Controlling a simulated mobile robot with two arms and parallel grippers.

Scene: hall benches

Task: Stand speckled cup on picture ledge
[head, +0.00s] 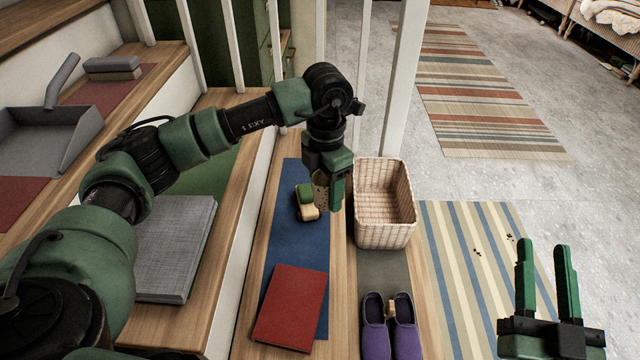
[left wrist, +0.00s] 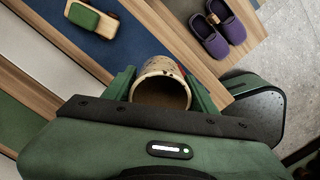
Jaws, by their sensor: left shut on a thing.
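The speckled cup (head: 320,192) is tan with dark specks. My left gripper (head: 328,196) is shut on it and holds it above the blue mat on the wooden step, just left of the wicker basket. In the left wrist view the cup (left wrist: 161,82) lies between the two fingers, its open round mouth facing the camera. My right gripper (head: 545,250) is open and empty at the lower right, over the striped rug and floor. I cannot make out a picture ledge in either view.
The wicker basket (head: 385,236) and purple slippers (head: 405,330) stand to the right. A grey book (head: 177,250), dustpan (head: 70,150) and white balusters (head: 405,75) are nearby.

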